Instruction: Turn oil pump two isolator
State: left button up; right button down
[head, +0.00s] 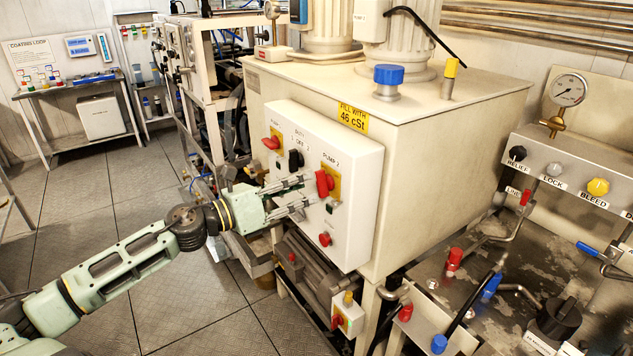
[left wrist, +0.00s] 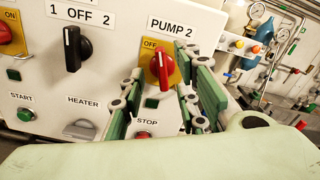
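The Pump 2 isolator is a red rotary handle (head: 324,183) on a yellow plate, at the right of the white control panel (head: 345,150). In the left wrist view the red handle (left wrist: 163,70) stands roughly upright, with the word OFF visible at the plate's upper left. My left gripper (head: 308,193) is at the panel front, in front of the isolator. In the left wrist view its green-padded fingers (left wrist: 165,100) are spread apart, with the handle showing between and just beyond them. I cannot tell whether they touch it. My right gripper is not in view.
The black duty selector (left wrist: 72,48) and the Pump 1 red handle (head: 272,142) are left of the isolator. A red stop button (head: 324,239) is below it. The cream tank (head: 450,150) stands behind the panel. A pipe-and-valve bench (head: 480,270) is at right. Floor at left is clear.

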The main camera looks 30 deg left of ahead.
aim_at(316, 181)
pick_arm(q)
jog(key=shift+w+d+r, duration=0.25)
jog(key=shift+w+d, duration=0.25)
jog(key=shift+w, duration=0.35)
jog(key=shift+w+d+p, duration=0.2)
jog(key=shift+w+p, duration=0.3)
jog(key=shift+w, duration=0.15)
jog(key=shift+w+d+f, duration=0.15)
jog(key=shift+w, duration=0.25)
jog(key=shift+w+d, duration=0.1)
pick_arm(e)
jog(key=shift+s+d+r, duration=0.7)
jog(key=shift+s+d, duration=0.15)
pick_arm(q)
jog(key=shift+f, duration=0.1)
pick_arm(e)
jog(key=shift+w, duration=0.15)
pick_arm(q)
jog(key=shift+c, duration=0.3)
grip_shut()
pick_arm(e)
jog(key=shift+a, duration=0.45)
